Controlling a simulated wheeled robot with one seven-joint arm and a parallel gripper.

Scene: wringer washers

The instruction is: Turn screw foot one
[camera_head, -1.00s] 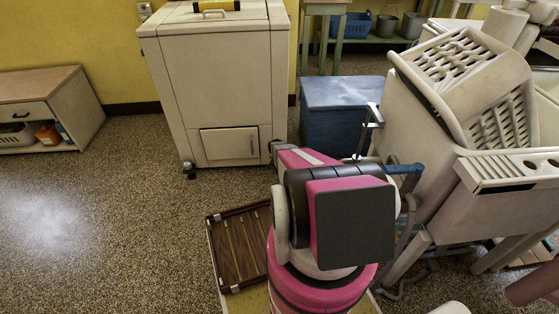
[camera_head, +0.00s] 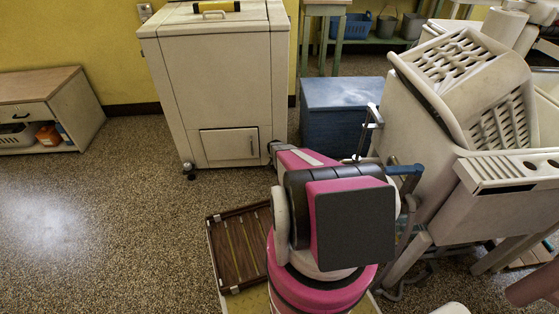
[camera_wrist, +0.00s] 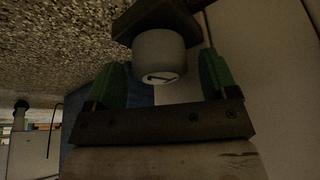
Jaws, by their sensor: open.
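In the wrist view, screw foot one (camera_wrist: 160,57) is a pale, short cylinder with a dark "1"-like mark on its face. It sits against a dark bracket (camera_wrist: 150,18). My gripper (camera_wrist: 162,82) is open, with one green fingertip on each side of the foot. A gap shows on both sides, so the fingers look apart from it. In the head view my pink and black arm reaches toward the lower right corner of a cream cabinet (camera_head: 223,90). The foot and my fingertips cannot be made out clearly there.
A blue box (camera_head: 340,115) stands right of the cabinet. A cream washer with slatted panels (camera_head: 465,95) stands at the right, close to my arm. The speckled floor (camera_head: 110,210) at the left is clear.

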